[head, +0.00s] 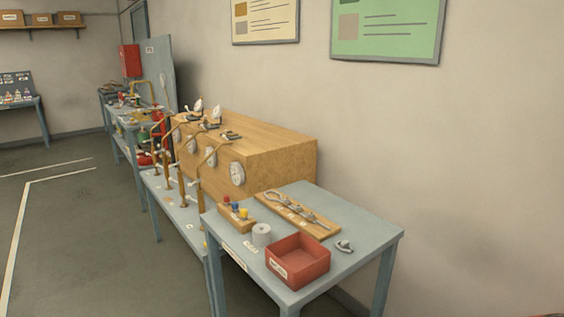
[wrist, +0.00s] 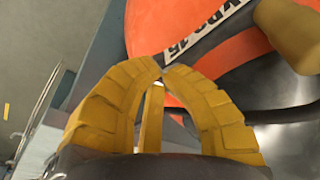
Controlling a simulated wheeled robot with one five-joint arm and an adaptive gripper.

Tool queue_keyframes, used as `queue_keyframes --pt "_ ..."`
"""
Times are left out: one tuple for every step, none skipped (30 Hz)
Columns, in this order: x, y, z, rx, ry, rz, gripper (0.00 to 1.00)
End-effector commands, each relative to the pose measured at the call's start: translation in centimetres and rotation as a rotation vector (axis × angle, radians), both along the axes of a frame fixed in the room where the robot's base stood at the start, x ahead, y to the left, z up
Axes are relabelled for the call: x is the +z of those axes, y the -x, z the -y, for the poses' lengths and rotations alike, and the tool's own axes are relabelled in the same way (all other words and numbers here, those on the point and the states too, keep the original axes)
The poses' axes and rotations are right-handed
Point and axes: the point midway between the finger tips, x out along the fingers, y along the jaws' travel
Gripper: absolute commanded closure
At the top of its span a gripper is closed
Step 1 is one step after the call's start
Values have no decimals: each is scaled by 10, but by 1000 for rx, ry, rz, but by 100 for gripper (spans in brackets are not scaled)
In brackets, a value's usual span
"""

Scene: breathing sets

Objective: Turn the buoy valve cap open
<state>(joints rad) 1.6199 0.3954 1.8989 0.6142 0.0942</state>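In the wrist view a large rounded orange body (wrist: 240,58) with dark parts and a white lettered label (wrist: 207,28) fills the upper right, beyond my fingers. It may be the buoy, but I cannot tell for sure. A tan, rounded piece (wrist: 288,35) sits at the upper right corner against it; I cannot tell whether this is the valve cap. My gripper (wrist: 162,68) has yellow ribbed fingers whose tips come together in front of the orange body. I see nothing held between them, and contact with the orange body is unclear. The head view does not show my gripper.
In the head view a grey-blue table (head: 365,222) holds a red bin (head: 298,262), a grey roll (head: 261,235) and a wooden tool board (head: 297,214). A wooden gauge cabinet (head: 275,160) stands behind. Open floor (head: 80,235) lies to the left.

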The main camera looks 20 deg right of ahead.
Motion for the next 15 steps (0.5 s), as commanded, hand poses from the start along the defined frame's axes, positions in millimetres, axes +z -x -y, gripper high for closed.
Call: queue_keyframes --pt "0 0 -1 0 0 0 100" --pt "0 0 -2 0 0 0 100" --pt "2 0 -2 0 -1 0 100" --pt "3 0 -2 0 -1 0 100" --pt "4 0 -2 0 -1 0 100" --pt "7 1 -2 0 -1 0 100" --pt "9 1 -2 0 -1 0 100" --pt "11 1 -2 0 -1 0 100" --pt "15 1 -2 0 -1 0 100" --pt "17 1 -2 0 -1 -1 100" --pt "20 1 -2 0 -1 -1 100" --pt "25 1 -2 0 -1 -1 100" --pt "28 1 -2 0 -1 -1 100" --pt "31 1 -2 0 -1 -1 100" --pt "36 1 -2 0 -1 -1 100"
